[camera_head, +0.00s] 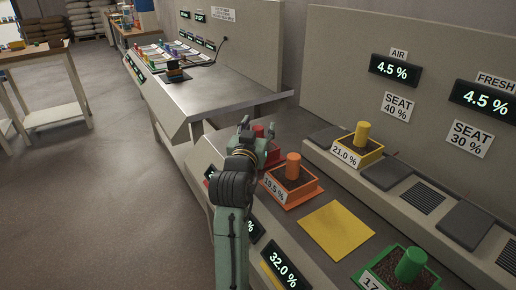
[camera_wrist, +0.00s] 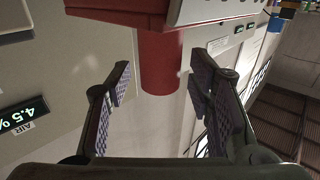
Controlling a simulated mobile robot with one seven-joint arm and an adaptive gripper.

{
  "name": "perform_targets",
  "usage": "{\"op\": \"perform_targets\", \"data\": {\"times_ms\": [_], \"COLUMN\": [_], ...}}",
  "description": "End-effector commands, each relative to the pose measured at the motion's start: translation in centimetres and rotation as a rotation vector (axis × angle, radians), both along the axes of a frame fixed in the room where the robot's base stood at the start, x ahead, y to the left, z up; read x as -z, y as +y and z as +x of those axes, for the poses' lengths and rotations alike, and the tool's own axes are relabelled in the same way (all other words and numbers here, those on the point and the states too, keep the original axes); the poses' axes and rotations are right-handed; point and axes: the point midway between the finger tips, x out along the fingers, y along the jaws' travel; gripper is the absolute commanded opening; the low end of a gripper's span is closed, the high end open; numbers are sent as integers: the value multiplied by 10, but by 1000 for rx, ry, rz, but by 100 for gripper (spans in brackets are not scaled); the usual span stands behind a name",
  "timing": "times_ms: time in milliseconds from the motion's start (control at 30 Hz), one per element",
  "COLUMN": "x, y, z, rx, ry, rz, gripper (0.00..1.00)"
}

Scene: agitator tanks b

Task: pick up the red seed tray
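The red seed tray (camera_head: 273,154) is mostly hidden behind my gripper (camera_head: 257,138) in the head view; part of its red handle (camera_head: 259,130) shows. In the wrist view the tray (camera_wrist: 215,10) is at the top edge, and its round red handle (camera_wrist: 160,62) points down in the picture. My gripper (camera_wrist: 160,80) is open. Its two padded fingers stand on either side of the handle's line, with a gap on each side. I cannot tell how far the handle reaches between the fingers.
An orange tray (camera_head: 292,191) stands close beside my gripper. A yellow tray (camera_head: 375,155) sits on the raised ledge and a green tray (camera_head: 400,278) at the front right. A bare yellow square (camera_head: 338,229) lies between orange and green. A steel bench (camera_head: 208,93) is behind.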

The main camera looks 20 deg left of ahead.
Motion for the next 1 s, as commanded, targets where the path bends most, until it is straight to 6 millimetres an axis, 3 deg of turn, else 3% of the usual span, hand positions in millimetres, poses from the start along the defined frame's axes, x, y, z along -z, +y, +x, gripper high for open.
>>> {"op": "perform_targets", "data": {"times_ms": [667,1000], "x": [0,0], "y": [0,0], "z": [0,0], "rx": [0,0], "ry": [0,0], "rz": [0,-1], "gripper": [0,0]}}
